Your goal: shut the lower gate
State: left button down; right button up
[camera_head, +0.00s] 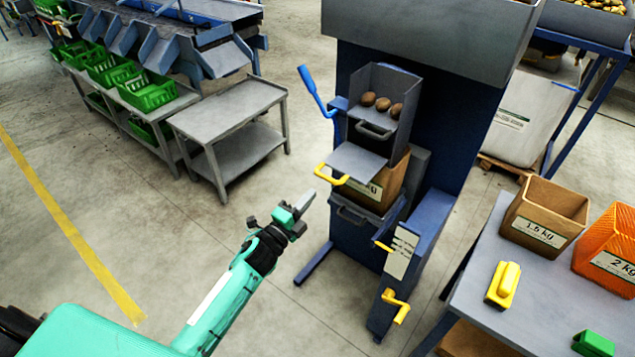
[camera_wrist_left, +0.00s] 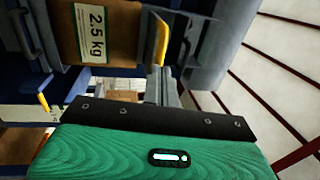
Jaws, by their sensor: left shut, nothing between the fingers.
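The lower gate appears to be the grey plate (camera_head: 357,162) with a yellow handle (camera_head: 331,175) on its front left; it sticks out from the grader below the chamber (camera_head: 397,80) holding three potatoes (camera_head: 382,103). A brown box (camera_head: 388,186) with a label stands beneath it. My left gripper (camera_head: 309,199) is shut and empty, in front of the handle and a little lower left, apart from it in the head view. In the left wrist view the yellow handle (camera_wrist_left: 163,40) shows just beyond the fingers (camera_wrist_left: 163,85), beside the 2.5 kg box (camera_wrist_left: 107,32). Contact cannot be told there. My right gripper is out of view.
A blue lever (camera_head: 316,92) rises left of the chamber. Lower yellow handles (camera_head: 397,305) stick out at the grader's front. A table (camera_head: 545,305) at right holds a 1.5 kg box (camera_head: 545,215) and an orange 2 kg box (camera_head: 610,250).

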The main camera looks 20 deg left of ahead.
pick_arm(q)
jog(key=p, duration=0.2)
send_near(340, 165)
jog(key=shift+w+a+r, duration=0.15)
jog(key=shift+r, duration=0.2)
jog(key=shift+b, duration=0.3)
jog(key=b+x, duration=0.2)
jog(key=x, duration=0.2)
jog(key=f+b+x, duration=0.1)
jog(key=b+x, duration=0.1)
jog(key=x, duration=0.1)
jog(key=f+b+x, duration=0.1)
jog(key=b+x, duration=0.1)
jog(key=x, duration=0.2)
jog(key=shift+w+d+f+b, duration=0.1)
jog(key=shift+w+d+b, duration=0.15)
jog(key=shift+w+b, duration=0.25)
jog(key=shift+r, duration=0.35)
jog(key=shift+r, duration=0.1)
